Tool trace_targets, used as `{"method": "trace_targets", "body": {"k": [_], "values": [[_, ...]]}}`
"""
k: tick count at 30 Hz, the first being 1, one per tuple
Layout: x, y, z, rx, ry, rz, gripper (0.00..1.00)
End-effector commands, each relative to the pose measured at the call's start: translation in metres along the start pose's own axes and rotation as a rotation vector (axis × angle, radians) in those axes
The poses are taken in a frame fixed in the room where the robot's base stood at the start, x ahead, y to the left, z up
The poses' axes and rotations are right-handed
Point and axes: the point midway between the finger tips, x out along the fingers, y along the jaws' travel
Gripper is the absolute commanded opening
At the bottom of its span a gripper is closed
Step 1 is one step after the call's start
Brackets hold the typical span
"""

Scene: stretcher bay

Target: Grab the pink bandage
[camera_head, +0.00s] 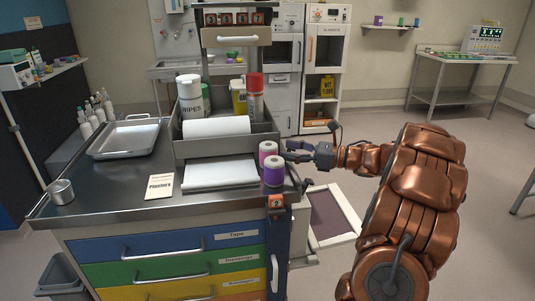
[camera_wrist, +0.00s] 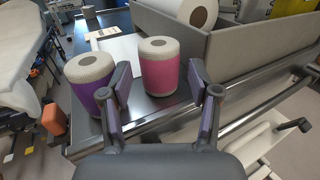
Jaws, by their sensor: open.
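The pink bandage (camera_head: 268,148) is a small upright roll with a pale top, standing near the right edge of the cart top (camera_head: 110,185). In the wrist view the pink bandage (camera_wrist: 159,68) stands between my open fingers, slightly beyond their tips. My gripper (camera_head: 292,152) reaches in from the right at the cart's edge; it also shows in the wrist view (camera_wrist: 166,88), open and empty. A purple bandage roll (camera_head: 274,172) stands close beside the pink one, on the near side. In the wrist view the purple bandage (camera_wrist: 93,88) is just outside my left finger.
A grey bin (camera_head: 226,144) holding a white paper roll, wipes and bottles stands behind the bandages. A white pad (camera_head: 220,173), a Plasters packet (camera_head: 159,186), a metal tray (camera_head: 125,139) and a metal cup (camera_head: 61,192) lie on the cart. A rail (camera_wrist: 240,118) runs along the cart's side.

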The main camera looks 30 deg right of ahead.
Motion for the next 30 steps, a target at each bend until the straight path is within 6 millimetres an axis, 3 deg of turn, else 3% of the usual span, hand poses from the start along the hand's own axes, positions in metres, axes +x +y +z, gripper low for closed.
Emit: {"method": "trace_targets", "body": {"k": [9,20,30], "values": [[0.04,0.002,0.004,-0.001,0.001,0.004,0.62],[0.048,0.002,0.001,-0.001,0.001,0.003,0.62],[0.048,0.002,0.001,0.0,0.002,0.003,0.28]]}}
